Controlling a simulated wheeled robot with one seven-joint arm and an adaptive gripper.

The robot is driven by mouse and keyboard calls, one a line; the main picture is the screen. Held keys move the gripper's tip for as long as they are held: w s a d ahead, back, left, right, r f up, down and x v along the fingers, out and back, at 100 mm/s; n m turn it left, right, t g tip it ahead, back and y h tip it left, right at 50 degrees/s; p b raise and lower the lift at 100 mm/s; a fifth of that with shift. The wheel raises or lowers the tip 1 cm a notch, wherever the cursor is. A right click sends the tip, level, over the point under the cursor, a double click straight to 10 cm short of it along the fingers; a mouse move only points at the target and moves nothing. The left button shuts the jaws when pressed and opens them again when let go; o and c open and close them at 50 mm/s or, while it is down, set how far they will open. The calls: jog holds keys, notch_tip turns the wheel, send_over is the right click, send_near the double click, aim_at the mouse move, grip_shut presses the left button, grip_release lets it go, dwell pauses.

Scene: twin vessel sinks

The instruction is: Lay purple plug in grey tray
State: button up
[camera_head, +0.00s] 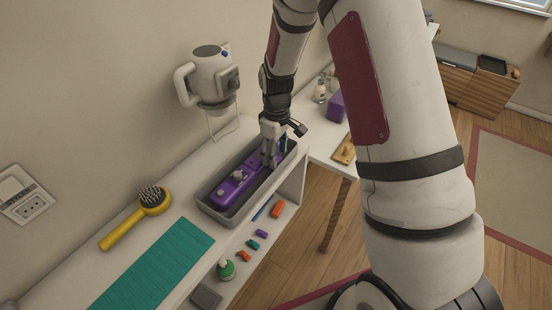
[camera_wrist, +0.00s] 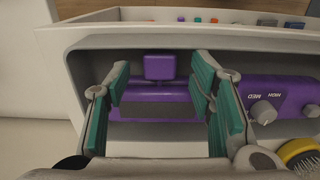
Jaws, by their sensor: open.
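The grey tray (camera_head: 240,217) stands on the white counter; its wall spans the wrist view (camera_wrist: 190,38). A purple piece (camera_wrist: 160,67) with a square head and a dark grey band, apparently the plug, lies low inside the tray at its far end. My gripper (camera_head: 270,157) points down into that end of the tray. In the wrist view my gripper (camera_wrist: 162,78) is open, with one teal-padded finger on each side of the purple piece and gaps visible between. In the head view my fingers partly hide this piece.
A purple unit with dials (camera_wrist: 285,95) lies in the tray's nearer part. A yellow hairbrush (camera_head: 140,215) and teal mat (camera_head: 155,265) are nearer. A white wall-mounted appliance (camera_head: 208,80) hangs behind the tray.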

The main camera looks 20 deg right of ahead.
jog(key=s+r+m+t, duration=0.1)
jog(key=s+r, duration=0.2)
jog(key=r, duration=0.5)
jog(key=s+r+m+t+b, duration=0.1)
jog(key=s+r, duration=0.2)
jog(key=r, duration=0.5)
jog(key=s+r+m+t, duration=0.1)
jog(key=s+r, duration=0.2)
jog(key=r, duration=0.4)
jog(key=s+r+m+t, duration=0.1)
jog(key=s+r+m, duration=0.1)
jog(key=s, duration=0.5)
jog(key=s+a+r+m+t, duration=0.1)
jog(key=s+r, duration=0.3)
jog(key=s, duration=0.4)
jog(key=shift+s+r+m+t, duration=0.2)
jog(key=shift+r+m+t, duration=0.1)
jog(key=shift+m, duration=0.3)
jog(key=shift+a, duration=0.1)
